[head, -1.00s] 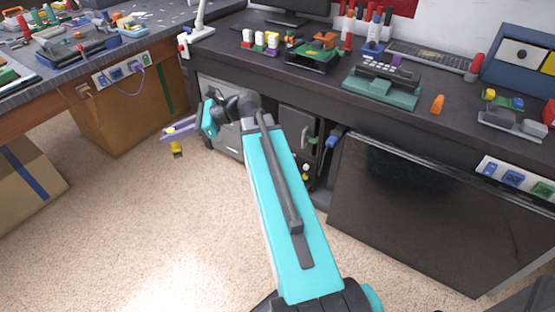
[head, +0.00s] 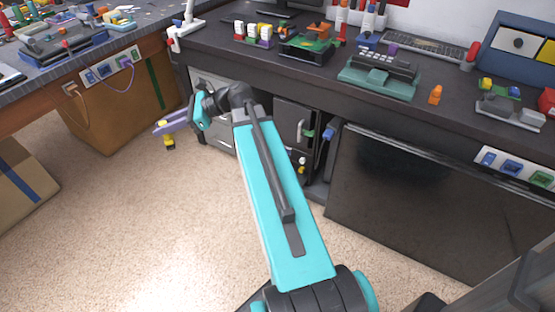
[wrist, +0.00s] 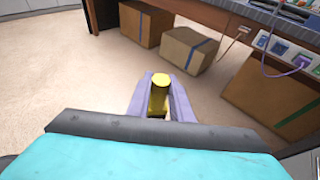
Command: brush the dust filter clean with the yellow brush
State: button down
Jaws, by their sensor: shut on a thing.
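My gripper (head: 163,128), with lilac fingers, is at the end of my turquoise arm, out over the carpet left of the dark workbench. It is shut on the yellow brush (head: 169,142), which hangs below the fingers. In the wrist view the yellow brush (wrist: 158,96) sits between the two fingers, seen from its rounded yellow end. Its bristles cannot be made out. I cannot pick out the dust filter for certain in either view.
The dark workbench (head: 240,59) holds a green device (head: 378,82), an orange cone (head: 435,95) and other small things. A large dark screen (head: 430,200) leans against its front. Cardboard boxes (wrist: 187,51) stand by the left table. The carpet between is clear.

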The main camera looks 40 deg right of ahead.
jog(key=w+d+f+m+t+h+b, duration=0.15)
jog(key=d+f+m+h+b, duration=0.35)
jog(key=d+f, duration=1.1)
jog(key=w+d+f+m+t+h+b, duration=0.15)
jog(key=d+f+b, duration=0.55)
jog(key=d+f, duration=1)
jog(key=s+d+f+h+b, duration=0.3)
jog(key=s+d+f+b, duration=0.1)
jog(key=d+f, duration=0.8)
jog(key=shift+f+g, duration=0.4)
jog(key=shift+f, duration=0.15)
jog(key=shift+m+h, duration=0.25)
jog(key=shift+f, duration=0.1)
jog(key=shift+f+b, duration=2.8)
jog(key=shift+f, duration=0.4)
jog(key=shift+f, duration=0.45)
